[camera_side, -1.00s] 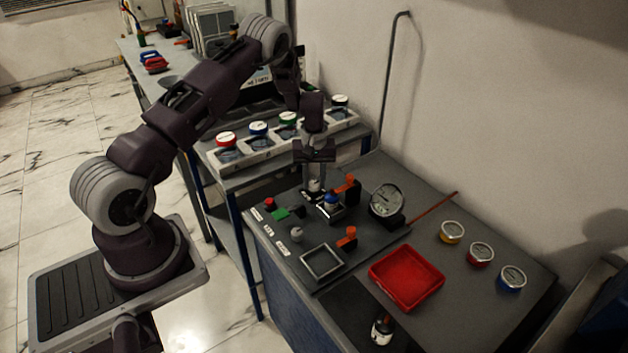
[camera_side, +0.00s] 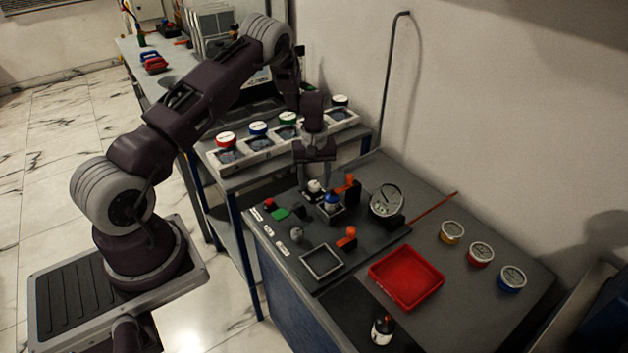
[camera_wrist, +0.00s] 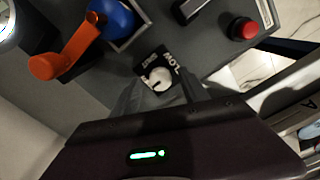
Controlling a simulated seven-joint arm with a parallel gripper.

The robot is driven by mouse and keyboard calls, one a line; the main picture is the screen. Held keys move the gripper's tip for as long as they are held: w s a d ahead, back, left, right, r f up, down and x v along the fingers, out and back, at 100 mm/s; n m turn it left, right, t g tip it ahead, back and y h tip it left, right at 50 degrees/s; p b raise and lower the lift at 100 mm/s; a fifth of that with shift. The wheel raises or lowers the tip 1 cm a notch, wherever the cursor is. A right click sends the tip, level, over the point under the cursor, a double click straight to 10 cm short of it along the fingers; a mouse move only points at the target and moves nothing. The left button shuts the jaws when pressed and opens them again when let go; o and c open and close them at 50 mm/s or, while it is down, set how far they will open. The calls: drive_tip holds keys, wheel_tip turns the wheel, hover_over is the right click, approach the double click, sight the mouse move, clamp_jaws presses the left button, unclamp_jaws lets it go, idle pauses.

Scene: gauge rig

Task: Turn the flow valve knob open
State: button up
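A white round knob (camera_side: 314,186) stands on the panel directly below my gripper (camera_side: 314,186). In the wrist view the white knob (camera_wrist: 158,78) sits on a black label plate with partly readable lettering, perhaps "FLOW", and a pale line on its top. My gripper also shows in the wrist view (camera_wrist: 163,88), with its fingers apart on either side of the knob. The fingers look open and not touching the knob, but the exact gap and height are hard to tell.
A blue-capped part (camera_side: 332,201) and an orange lever (camera_side: 349,184) stand close right of the knob. A dial gauge (camera_side: 386,200) and red tray (camera_side: 406,278) are right.

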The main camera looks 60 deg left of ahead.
sight(314, 184)
wheel_tip(314, 184, up, 7)
drive_tip(key=shift+r, duration=0.1)
idle(0.4)
